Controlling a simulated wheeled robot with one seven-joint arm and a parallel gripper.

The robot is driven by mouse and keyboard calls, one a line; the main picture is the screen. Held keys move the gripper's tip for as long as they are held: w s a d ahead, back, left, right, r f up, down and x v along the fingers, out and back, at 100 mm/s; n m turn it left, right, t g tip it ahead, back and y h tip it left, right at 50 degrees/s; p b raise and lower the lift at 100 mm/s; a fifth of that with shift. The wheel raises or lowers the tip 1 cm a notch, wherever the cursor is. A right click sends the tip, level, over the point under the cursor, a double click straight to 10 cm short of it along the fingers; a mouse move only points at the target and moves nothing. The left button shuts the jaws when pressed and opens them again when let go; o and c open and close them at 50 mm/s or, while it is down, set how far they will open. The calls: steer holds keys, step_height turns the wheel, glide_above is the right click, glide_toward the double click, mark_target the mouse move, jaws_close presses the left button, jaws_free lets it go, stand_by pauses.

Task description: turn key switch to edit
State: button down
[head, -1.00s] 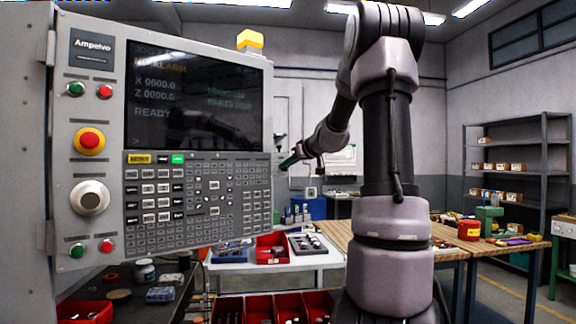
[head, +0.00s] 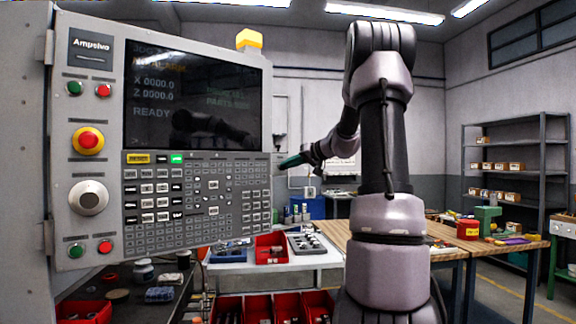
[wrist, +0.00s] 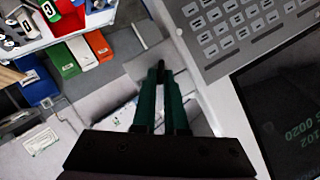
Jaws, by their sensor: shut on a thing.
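The grey control panel (head: 198,243) fills the left of the head view, with its screen, keypad and buttons facing me. The wrist view shows its keypad face (wrist: 215,62) and side edge at the right. My gripper (head: 283,164) is beside the panel's right edge in the head view. In the wrist view its green fingers (wrist: 160,72) are close together, shut on a small dark piece at their tips, which I take to be the key switch's key. The fingers mostly hide it, and I cannot read the switch's position or its labels.
A white table (head: 322,262) with red bins and a tray stands below the panel. A wooden bench (head: 345,232) lies behind my arm, and a dark shelf rack (head: 545,165) stands at the far right. The panel's edge is close to my fingers.

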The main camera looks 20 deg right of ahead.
steer(key=m+y, duration=0.1)
steer(key=m, duration=0.1)
steer(key=m+t+y, duration=0.1)
steer(key=m, duration=0.2)
steer(key=f+m+y, duration=0.1)
steer(key=m, duration=0.2)
steer(key=shift+w+d+t+y, duration=0.1)
steer(key=shift+d+t+y, duration=0.2)
steer(key=shift+d+y, duration=0.1)
steer(key=shift+m, duration=0.5)
steer(key=c, duration=1)
jaws_free()
steer(key=shift+o, duration=0.2)
steer(key=shift+f, duration=0.1)
steer(key=v, duration=1)
steer(key=shift+s+d, duration=0.25)
steer(key=shift+s, duration=0.05)
steer(key=shift+f, duration=0.1)
